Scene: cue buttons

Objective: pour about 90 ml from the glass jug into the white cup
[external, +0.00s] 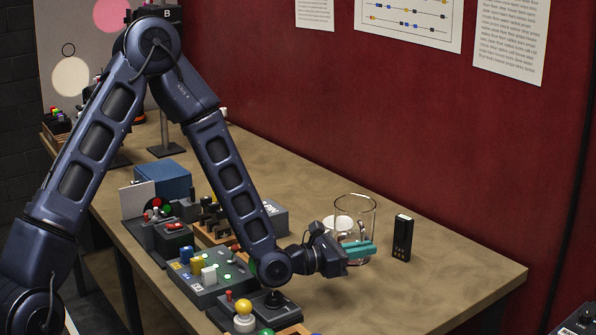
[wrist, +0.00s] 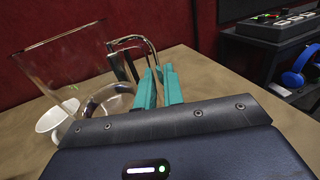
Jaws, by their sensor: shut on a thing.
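The clear glass jug (external: 369,210) stands upright near the table's far edge in the external view. In the wrist view the jug (wrist: 62,68) fills the left side, with its handle (wrist: 118,60) toward my gripper. My gripper (external: 361,251) has teal fingers shut on the handle, beside the jug's body; the fingers (wrist: 159,86) also show in the wrist view. The white cup (external: 338,228) is beside the jug and partly seen through its glass. In the wrist view the cup (wrist: 50,125) is at the left, partly behind the jug. I cannot make out the liquid level.
A small black box (external: 402,238) stands right of the jug. Button panels (external: 211,272), including a yellow-topped button (external: 243,308), lie left of and below my forearm. The table (external: 455,275) is bare at right. A red wall runs behind.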

